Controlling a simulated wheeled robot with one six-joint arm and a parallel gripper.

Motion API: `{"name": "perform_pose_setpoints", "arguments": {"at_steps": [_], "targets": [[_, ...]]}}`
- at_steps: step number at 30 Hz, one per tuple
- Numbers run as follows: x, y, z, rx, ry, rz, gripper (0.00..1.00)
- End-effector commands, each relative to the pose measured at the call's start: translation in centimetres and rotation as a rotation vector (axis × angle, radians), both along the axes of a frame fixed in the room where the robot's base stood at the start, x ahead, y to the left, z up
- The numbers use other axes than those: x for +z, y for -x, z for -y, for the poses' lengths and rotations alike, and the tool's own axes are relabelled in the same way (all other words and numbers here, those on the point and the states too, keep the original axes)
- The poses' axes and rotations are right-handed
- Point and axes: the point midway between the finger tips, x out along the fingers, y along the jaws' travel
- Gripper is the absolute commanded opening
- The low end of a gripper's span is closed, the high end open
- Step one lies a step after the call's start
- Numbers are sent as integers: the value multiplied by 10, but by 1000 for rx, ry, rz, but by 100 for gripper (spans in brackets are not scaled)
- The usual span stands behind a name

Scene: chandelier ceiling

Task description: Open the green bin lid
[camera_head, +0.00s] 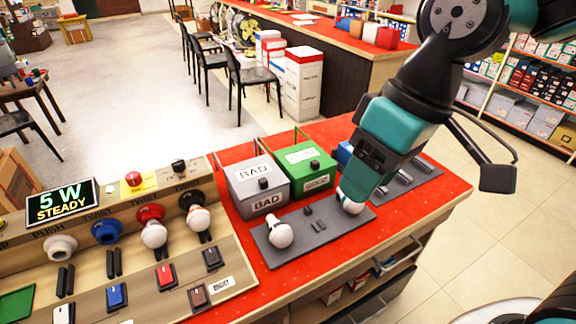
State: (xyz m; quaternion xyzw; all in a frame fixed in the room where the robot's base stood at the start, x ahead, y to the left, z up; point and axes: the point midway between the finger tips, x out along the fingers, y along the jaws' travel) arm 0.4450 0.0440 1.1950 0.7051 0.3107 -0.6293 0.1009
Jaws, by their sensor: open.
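The green bin (301,182) stands on the red counter, with a label on its front and another on its lid. Its lid (299,153) looks shut, with a dark knob (314,164) near the front edge. My gripper (353,194) points down to the right of the green bin, apart from its knob. It is open, low over the right end of a grey plate, right at a white bulb (350,207). The gap between its fingers is hidden, so I cannot tell whether it touches the bulb.
A grey bin (252,196) marked BAD stands against the green bin's left. Another bulb (279,232) sits on the grey plate's (300,247) left end. A blue bin (343,152) is partly hidden behind my arm. A wooden panel (222,264) with bulbs and switches fills the left.

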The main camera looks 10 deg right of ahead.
Motion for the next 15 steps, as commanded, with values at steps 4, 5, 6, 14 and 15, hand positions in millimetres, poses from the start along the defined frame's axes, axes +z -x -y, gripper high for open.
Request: {"name": "perform_pose_setpoints", "arguments": {"at_steps": [4,5,6,14,15], "targets": [[-4,-98,6,-52,94,1,49],[-6,-120,8,-67,116,-2,49],[-9,-149,11,-86,143,-4,49],[-52,-292,31,-211,271,-36,49],[-59,-306,34,-228,282,-41,49]]}}
